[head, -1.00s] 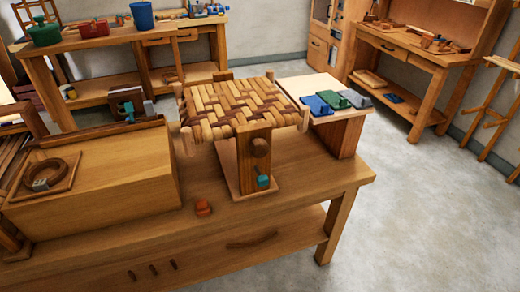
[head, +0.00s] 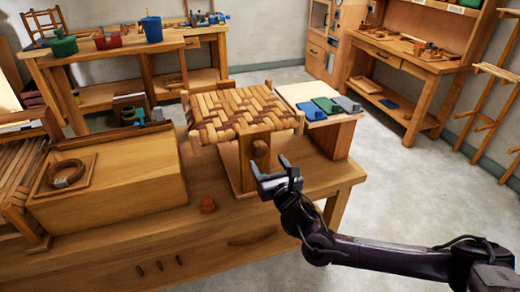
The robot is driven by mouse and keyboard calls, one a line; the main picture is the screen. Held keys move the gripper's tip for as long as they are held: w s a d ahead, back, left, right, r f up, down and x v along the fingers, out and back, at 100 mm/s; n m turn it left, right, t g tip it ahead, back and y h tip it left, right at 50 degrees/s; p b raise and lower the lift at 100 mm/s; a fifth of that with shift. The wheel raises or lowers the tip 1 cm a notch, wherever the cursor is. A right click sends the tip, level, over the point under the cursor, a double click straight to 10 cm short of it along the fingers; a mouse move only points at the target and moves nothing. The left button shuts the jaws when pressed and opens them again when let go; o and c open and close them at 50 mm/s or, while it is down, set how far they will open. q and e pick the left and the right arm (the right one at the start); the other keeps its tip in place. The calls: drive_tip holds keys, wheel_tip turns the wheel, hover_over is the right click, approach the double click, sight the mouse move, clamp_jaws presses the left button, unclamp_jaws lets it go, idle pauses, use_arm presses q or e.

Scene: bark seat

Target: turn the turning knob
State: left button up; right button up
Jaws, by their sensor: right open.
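The seat stand rests on the wooden workbench (head: 318,178). My right gripper (head: 269,167) is just below and in front of the knob, its jaws open and empty. Its fingers point up toward the post, and I cannot tell whether they touch it. My left gripper is not in view.
A big wooden box (head: 115,195) with a coil (head: 66,173) on top fills the left. Blue, green and grey pieces (head: 328,105) lie on a side board behind. Floor at right is clear.

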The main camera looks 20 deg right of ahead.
sight(261, 152)
drive_tip(key=shift+w+r, duration=0.2)
drive_tip(key=shift+w, duration=0.15)
drive_tip(key=shift+w+a+f+p, duration=0.1)
drive_tip(key=shift+w+p, duration=0.2)
drive_tip(key=shift+w, duration=1.5)
drive_tip(key=shift+w+a+f+p, duration=0.1)
drive_tip(key=shift+w+p, duration=0.2)
drive_tip(key=shift+w, duration=1.45)
drive_tip(key=c, duration=1)
